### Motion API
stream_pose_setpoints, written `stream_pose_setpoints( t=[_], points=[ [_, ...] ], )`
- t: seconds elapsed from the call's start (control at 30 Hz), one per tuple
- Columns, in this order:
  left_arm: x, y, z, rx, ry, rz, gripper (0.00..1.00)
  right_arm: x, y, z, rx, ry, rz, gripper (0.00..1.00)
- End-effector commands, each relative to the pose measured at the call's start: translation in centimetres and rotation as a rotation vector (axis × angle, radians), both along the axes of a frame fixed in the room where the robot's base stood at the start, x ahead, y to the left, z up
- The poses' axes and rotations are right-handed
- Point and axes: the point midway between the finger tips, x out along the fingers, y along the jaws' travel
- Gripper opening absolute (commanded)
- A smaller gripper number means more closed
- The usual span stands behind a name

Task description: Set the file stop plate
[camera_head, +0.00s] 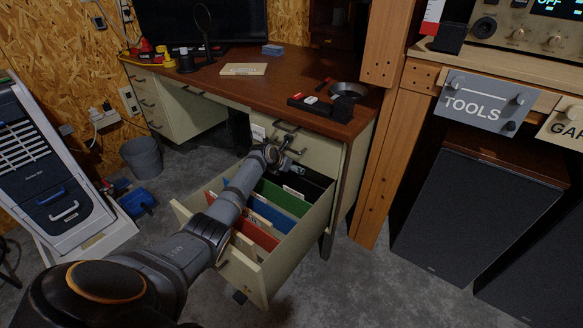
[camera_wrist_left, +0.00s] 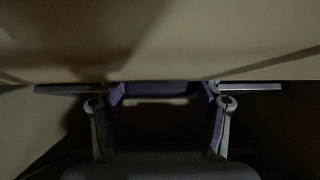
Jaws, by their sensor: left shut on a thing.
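The open file drawer (camera_head: 292,243) is pulled out below the desk top and holds red (camera_head: 252,232), blue (camera_head: 268,214) and green (camera_head: 283,196) hanging files with pale tabbed dividers. My left arm reaches over it to the drawer's far end. My left gripper (camera_head: 280,156) is there, close to the cabinet front. In the left wrist view the gripper (camera_wrist_left: 160,100) is shut on a dark plate (camera_wrist_left: 160,89) with thin side edges, apparently the file stop plate. A pale surface fills the view above it. The plate's lower part is hidden in shadow. My right gripper is not in view.
The wooden desk top (camera_head: 235,88) above holds a round dish (camera_head: 349,91), a dark tray (camera_head: 318,106) and a notepad (camera_head: 243,69). A wooden post (camera_head: 378,170) and a large speaker (camera_head: 470,215) stand to the right. A grey bin (camera_head: 142,157) stands left. The floor near the drawer's right is clear.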

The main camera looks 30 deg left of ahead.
Motion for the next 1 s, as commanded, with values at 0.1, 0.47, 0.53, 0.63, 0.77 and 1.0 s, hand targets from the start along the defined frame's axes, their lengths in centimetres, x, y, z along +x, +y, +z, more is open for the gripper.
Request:
stream_pose_setpoints(
  t=[0.1, 0.47, 0.53, 0.63, 0.77, 1.0],
  points=[
    [0.0, 0.2, 0.1, 0.006, 0.0, 0.0, 0.09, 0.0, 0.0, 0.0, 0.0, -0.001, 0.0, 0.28],
    [0.0, 0.1, 0.0, 0.004, 0.0, -0.001, 0.89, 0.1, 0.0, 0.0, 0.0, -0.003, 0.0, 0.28],
    [0.0, 0.0, 0.0, 0.003, 0.0, -0.001, 0.89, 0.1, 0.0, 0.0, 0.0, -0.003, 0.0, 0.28],
    [0.0, 0.0, 0.0, 0.003, 0.0, -0.001, 0.89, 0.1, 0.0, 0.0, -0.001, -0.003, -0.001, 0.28],
    [-0.6, 0.3, -0.4, 0.003, 0.001, 0.0, 0.89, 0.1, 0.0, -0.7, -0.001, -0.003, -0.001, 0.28],
    [-3.9, 0.5, 1.3, 0.008, -0.001, -0.003, 0.89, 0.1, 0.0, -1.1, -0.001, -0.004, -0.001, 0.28]
  ],
)
